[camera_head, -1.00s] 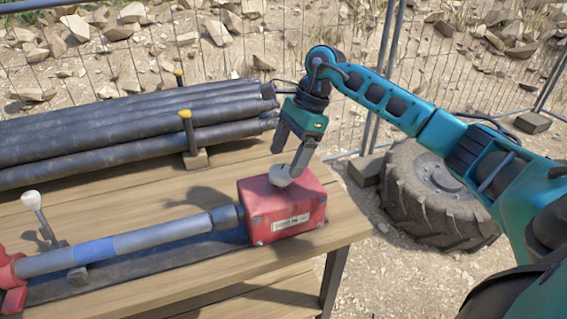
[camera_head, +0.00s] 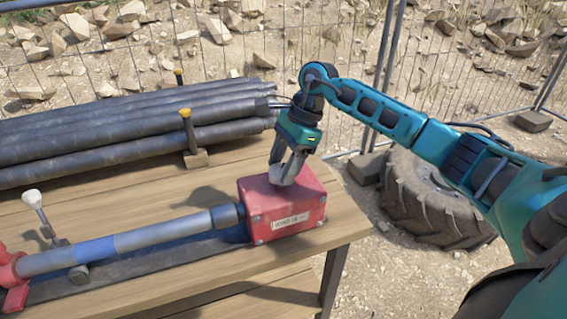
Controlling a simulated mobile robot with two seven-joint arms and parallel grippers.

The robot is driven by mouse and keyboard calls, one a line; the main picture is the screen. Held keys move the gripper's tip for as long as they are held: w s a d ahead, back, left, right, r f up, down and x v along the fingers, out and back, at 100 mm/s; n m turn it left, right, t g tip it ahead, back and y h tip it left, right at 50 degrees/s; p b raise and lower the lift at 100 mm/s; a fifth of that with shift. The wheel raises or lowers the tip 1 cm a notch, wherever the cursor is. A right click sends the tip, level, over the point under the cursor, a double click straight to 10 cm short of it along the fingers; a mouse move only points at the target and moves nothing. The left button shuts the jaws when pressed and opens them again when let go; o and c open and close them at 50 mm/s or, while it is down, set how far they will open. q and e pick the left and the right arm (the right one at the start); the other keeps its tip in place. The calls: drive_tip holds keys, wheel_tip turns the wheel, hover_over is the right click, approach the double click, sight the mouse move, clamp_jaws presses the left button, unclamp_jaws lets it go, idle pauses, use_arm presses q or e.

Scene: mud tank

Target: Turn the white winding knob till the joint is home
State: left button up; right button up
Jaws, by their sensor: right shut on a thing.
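The white winding knob (camera_head: 282,177) sits on top of a red box (camera_head: 283,207) near the right end of the wooden table. My right gripper (camera_head: 284,172) points down over the box, with its fingers shut on the knob, which they partly hide. A grey pipe (camera_head: 160,236) with a blue band (camera_head: 95,250) runs left from the box. Its left end meets a red clamp (camera_head: 12,275). My left gripper is not in view.
Dark pipes (camera_head: 130,125) lie stacked at the back of the table, held by posts with yellow tops (camera_head: 185,113). A white-topped lever (camera_head: 32,198) stands at the left. A large tyre (camera_head: 425,195) lies on the ground at right. A wire fence runs behind.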

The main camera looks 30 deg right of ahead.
drive_tip(key=shift+c, duration=1.4)
drive_tip(key=shift+m, duration=0.4)
drive_tip(key=m+t, duration=0.1)
drive_tip(key=m, duration=0.1)
drive_tip(key=m+t+h+b, duration=0.1)
drive_tip(key=m, duration=0.1)
drive_tip(key=shift+s+m, duration=0.15)
drive_tip(key=shift+m, duration=0.15)
drive_tip(key=m+t+h+b, duration=0.1)
drive_tip(key=m, duration=0.4)
drive_tip(key=shift+a+b, duration=0.15)
drive_tip(key=shift+b, duration=0.25)
drive_tip(key=m+h+b, duration=0.1)
drive_tip(key=m, duration=0.2)
drive_tip(key=m+t+h+b, duration=0.1)
drive_tip(key=m+h, duration=0.1)
drive_tip(key=m, duration=0.1)
drive_tip(key=shift+a+m, duration=0.2)
drive_tip(key=shift+m, duration=0.1)
drive_tip(key=m, duration=0.2)
drive_tip(key=m+h+b, duration=0.1)
drive_tip(key=m, duration=0.1)
drive_tip(key=shift+a+m+g+h, duration=0.1)
drive_tip(key=shift+m+g+h, duration=0.2)
drive_tip(key=shift+m, duration=0.1)
